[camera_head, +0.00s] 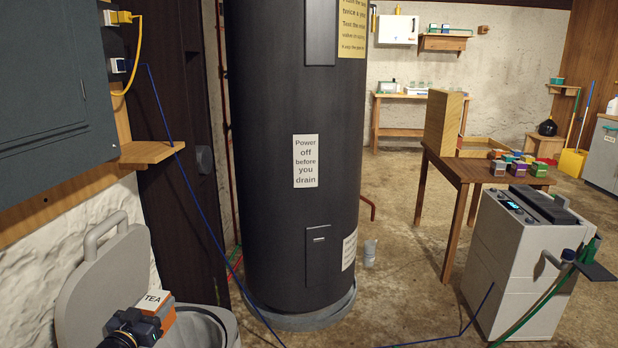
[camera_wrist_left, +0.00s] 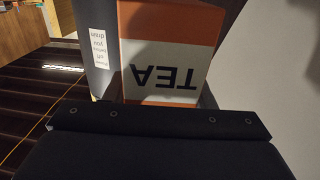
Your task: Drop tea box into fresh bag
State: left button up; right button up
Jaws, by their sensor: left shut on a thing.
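The tea box (camera_head: 153,301) is orange with a white TEA label, at the lower left of the head view. My left gripper (camera_head: 148,320) is shut on it and holds it over or beside the open grey bin (camera_head: 228,322); the exact height cannot be told. In the left wrist view the tea box (camera_wrist_left: 170,52) stands out beyond the dark gripper body (camera_wrist_left: 160,120), its label upside down. A dark curved edge shows inside the bin rim, but I cannot tell if it is the fresh bag. My right gripper is not in view.
The bin's raised lid (camera_head: 105,275) leans by the wall. A tall black tank (camera_head: 295,220) stands just beyond. A blue cord (camera_head: 200,215) runs down to the floor. A grey appliance (camera_head: 525,260) and a wooden table (camera_head: 465,172) with coloured boxes are at right.

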pick_arm(q)
jog(key=shift+f+b, duration=0.9)
jog(key=shift+f, duration=1.05)
jog(key=o, duration=1)
jog(key=shift+r, duration=0.1)
notch_tip(320, 180, up, 3)
jog(key=shift+r+p, duration=0.2)
jog(key=shift+p, duration=0.55)
jog(key=s+d+r+p, duration=0.1)
jog(key=s+d+r, duration=0.1)
jog(key=s+r, duration=0.1)
jog(key=s+d+r+p, duration=0.1)
jog(key=s+d+r, duration=0.2)
jog(key=s, duration=0.2)
jog(key=s+d+r+p, duration=0.2)
jog(key=s+r, duration=0.1)
jog(key=s, duration=0.1)
jog(key=shift+d+r, duration=0.2)
jog(key=shift+r, duration=0.05)
